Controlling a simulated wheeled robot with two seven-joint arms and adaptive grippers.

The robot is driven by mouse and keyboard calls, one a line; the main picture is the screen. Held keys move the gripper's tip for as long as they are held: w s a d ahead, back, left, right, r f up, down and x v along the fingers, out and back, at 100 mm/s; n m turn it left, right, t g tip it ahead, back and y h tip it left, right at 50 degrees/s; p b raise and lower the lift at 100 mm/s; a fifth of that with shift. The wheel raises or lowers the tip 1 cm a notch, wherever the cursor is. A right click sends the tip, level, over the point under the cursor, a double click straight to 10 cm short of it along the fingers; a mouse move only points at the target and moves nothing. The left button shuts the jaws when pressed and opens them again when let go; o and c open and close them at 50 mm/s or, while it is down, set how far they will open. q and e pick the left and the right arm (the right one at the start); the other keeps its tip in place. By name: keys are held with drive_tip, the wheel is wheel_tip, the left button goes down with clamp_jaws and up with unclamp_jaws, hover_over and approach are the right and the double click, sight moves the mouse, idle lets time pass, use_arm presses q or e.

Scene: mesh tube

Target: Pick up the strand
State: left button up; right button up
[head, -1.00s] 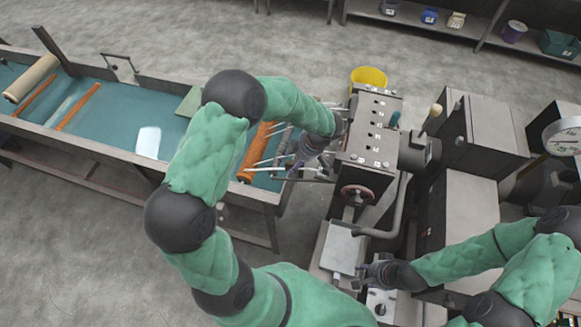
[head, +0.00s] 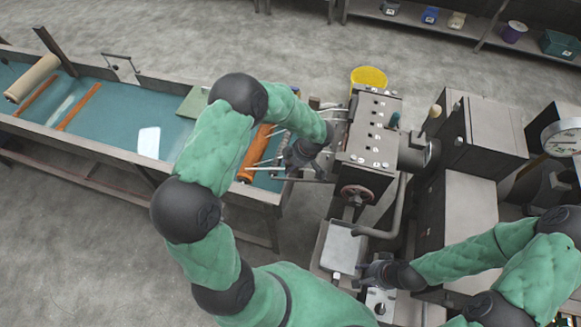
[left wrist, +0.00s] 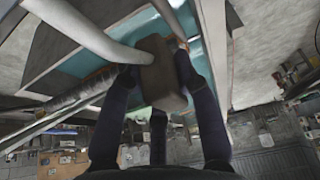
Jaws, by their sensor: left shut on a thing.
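Several thin pale strands (head: 268,161) run between the machine head (head: 372,130) and the right end of the water trough (head: 105,98). My left gripper (head: 293,160) is among them, above that end of the trough. In the left wrist view, its dark fingers (left wrist: 157,88) are closed about a grey-brown block-like piece (left wrist: 160,72). A thick pale strand (left wrist: 85,30) reaches this piece from the upper left; whether they are joined is unclear. My right gripper (head: 368,272) is low beside a metal plate (head: 380,302); its fingers are too small to read.
An orange roller (head: 246,166) lies across the trough's right end, close to my left gripper. A yellow bucket (head: 369,76) stands behind the machine. A handwheel (head: 357,194) and a metal tray (head: 341,245) are in front of it.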

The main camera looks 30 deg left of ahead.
use_arm(q)
wheel_tip(320, 180, up, 23)
drive_tip(key=p, duration=0.5)
drive_tip(key=shift+f, duration=0.2)
use_arm(e)
wheel_tip(320, 180, up, 5)
drive_tip(key=shift+f, duration=0.1)
idle(0.4)
use_arm(q)
drive_tip(key=shift+w+f, duration=0.1)
